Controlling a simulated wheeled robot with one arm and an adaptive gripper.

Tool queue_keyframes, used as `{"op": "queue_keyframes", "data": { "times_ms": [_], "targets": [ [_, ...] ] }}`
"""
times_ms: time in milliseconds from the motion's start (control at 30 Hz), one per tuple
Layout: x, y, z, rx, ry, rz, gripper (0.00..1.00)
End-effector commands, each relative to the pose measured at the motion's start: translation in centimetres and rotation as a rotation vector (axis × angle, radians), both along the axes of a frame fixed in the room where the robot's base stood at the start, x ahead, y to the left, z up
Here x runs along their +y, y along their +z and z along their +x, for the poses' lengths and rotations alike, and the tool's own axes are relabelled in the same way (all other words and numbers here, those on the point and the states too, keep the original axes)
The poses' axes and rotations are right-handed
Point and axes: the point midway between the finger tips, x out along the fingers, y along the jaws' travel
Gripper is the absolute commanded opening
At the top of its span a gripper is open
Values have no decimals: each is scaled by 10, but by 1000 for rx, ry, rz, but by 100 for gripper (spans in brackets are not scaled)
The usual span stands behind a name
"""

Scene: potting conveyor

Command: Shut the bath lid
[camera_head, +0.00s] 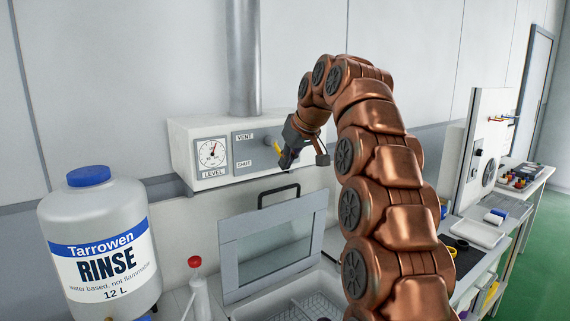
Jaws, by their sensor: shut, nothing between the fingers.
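The bath lid (272,245) is a grey frame with a clear window and a black handle (279,193) on its top edge. It stands raised, nearly upright. The bath (243,308) is below it, open, with a wire mesh basket (318,302) inside; my arm and the picture's lower edge hide part of it. My gripper (290,158) is shut and empty, above the lid and its handle, in front of the grey box with the gauge. Its dark fingers are close beside the yellow lever (278,147); I cannot tell whether they touch.
The box (203,130) carries a level gauge, "VENT" and "SHUT" labels and a pipe (244,60). A large rinse bottle (100,240) and a red-capped bottle (198,290) stand left of the bath. A white tray (476,233) and bench items are at right.

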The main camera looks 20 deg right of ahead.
Motion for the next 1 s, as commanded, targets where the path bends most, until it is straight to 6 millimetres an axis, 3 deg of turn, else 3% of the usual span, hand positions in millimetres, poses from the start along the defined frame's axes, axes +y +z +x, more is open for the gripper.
{"op": "queue_keyframes", "data": {
  "times_ms": [700, 1000],
  "targets": [
    [14, -62, 43, 2, 1, 0, 0],
    [16, -72, 48, 0, 0, 0, 0]
  ]
}}
